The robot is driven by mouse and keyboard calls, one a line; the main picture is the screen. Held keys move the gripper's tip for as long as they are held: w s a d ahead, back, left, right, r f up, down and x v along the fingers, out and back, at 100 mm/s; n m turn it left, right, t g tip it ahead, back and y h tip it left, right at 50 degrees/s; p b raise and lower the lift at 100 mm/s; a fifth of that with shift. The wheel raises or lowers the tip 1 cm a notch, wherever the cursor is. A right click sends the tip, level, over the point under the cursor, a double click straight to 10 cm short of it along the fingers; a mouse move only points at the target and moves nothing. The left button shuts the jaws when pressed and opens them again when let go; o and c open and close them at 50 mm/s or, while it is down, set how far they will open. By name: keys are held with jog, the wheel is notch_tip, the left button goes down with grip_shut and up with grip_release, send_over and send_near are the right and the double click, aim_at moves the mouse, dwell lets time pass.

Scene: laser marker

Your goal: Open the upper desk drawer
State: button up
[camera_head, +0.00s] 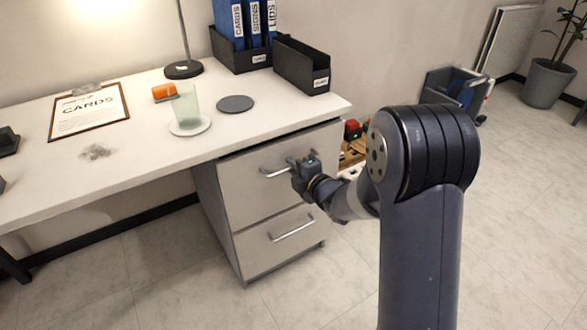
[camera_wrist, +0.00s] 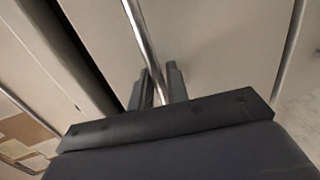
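The upper drawer (camera_head: 245,185) is in the grey cabinet under the right end of the desk. Its front looks about flush with the lower drawer front, so it appears closed. Its metal bar handle (camera_head: 273,173) runs across the front. My gripper (camera_head: 298,172) is at the right part of this handle. In the wrist view, the handle (camera_wrist: 137,25) passes between the two fingers of my gripper (camera_wrist: 160,85), which sit close on both sides of it and appear shut on it. The fingertip contact is partly hidden by the gripper body.
The lower drawer (camera_head: 270,245) has its own handle (camera_head: 293,229) below. The white desk top (camera_head: 150,160) overhangs the drawers and holds a cup (camera_head: 186,105), a lamp (camera_head: 183,70) and a clipboard (camera_head: 60,130). Floor in front of the drawers is clear.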

jog(key=shift+w+a, duration=0.1)
jog(key=shift+w, duration=0.05)
jog(key=shift+c, duration=0.2)
grip_shut()
